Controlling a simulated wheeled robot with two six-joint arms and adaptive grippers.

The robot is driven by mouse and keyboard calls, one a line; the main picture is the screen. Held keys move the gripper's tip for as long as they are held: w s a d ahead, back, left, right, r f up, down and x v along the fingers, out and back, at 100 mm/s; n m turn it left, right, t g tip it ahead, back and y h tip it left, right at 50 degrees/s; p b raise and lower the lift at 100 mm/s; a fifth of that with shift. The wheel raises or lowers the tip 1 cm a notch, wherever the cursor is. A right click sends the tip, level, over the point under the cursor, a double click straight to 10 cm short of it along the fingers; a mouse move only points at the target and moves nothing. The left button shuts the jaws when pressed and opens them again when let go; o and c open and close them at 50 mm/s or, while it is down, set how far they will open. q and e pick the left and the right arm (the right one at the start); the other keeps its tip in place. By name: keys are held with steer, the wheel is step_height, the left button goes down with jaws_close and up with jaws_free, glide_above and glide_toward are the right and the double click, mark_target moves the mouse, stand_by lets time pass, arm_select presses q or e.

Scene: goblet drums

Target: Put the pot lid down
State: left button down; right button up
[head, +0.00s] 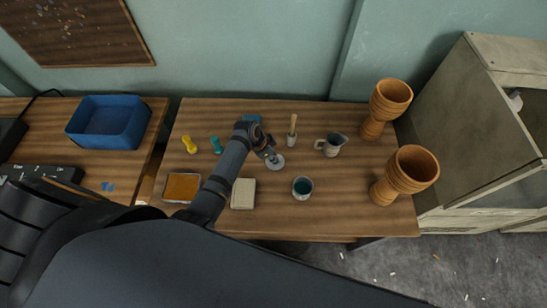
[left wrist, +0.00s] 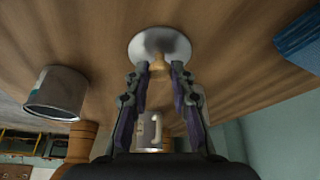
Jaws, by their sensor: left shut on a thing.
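The pot lid (head: 275,162) is a pale metal disc near the middle of the table in the head view. In the left wrist view the lid (left wrist: 148,44) shows as a shiny round plate with a tan knob (left wrist: 159,63). My left gripper (head: 268,152) is shut on the knob, its fingertips (left wrist: 159,68) on either side of it. The lid is close to the tabletop; I cannot tell whether it touches. An open pot (head: 302,187), dark teal inside, stands right and in front of the lid; it also shows in the wrist view (left wrist: 57,92). My right gripper is not in view.
Behind stand a brush in a holder (head: 292,132) and a grey pitcher (head: 333,144). Two wooden goblet drums (head: 387,103) (head: 408,174) stand on the right. A beige block (head: 243,194) and an orange tray (head: 165,200) lie in front. Bare wood lies between lid and pot.

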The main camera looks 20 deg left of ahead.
arm_select(q)
steer(key=shift+d+r, duration=0.1)
steer(key=shift+d, duration=0.05)
steer(key=shift+s, duration=0.1)
steer(key=c, duration=1.2)
jaws_free()
steer(key=shift+o, duration=0.2)
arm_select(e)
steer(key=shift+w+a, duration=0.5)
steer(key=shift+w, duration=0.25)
arm_select(q)
steer(key=shift+a+r+p, duration=0.2)
steer(key=shift+r+p, duration=0.1)
steer(key=shift+r, duration=0.1)
steer(key=v, duration=1.1)
steer(key=shift+p, duration=0.3)
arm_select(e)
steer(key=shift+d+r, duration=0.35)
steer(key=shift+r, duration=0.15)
arm_select(q)
steer(key=shift+a+r, duration=0.1)
steer(key=shift+r, duration=0.1)
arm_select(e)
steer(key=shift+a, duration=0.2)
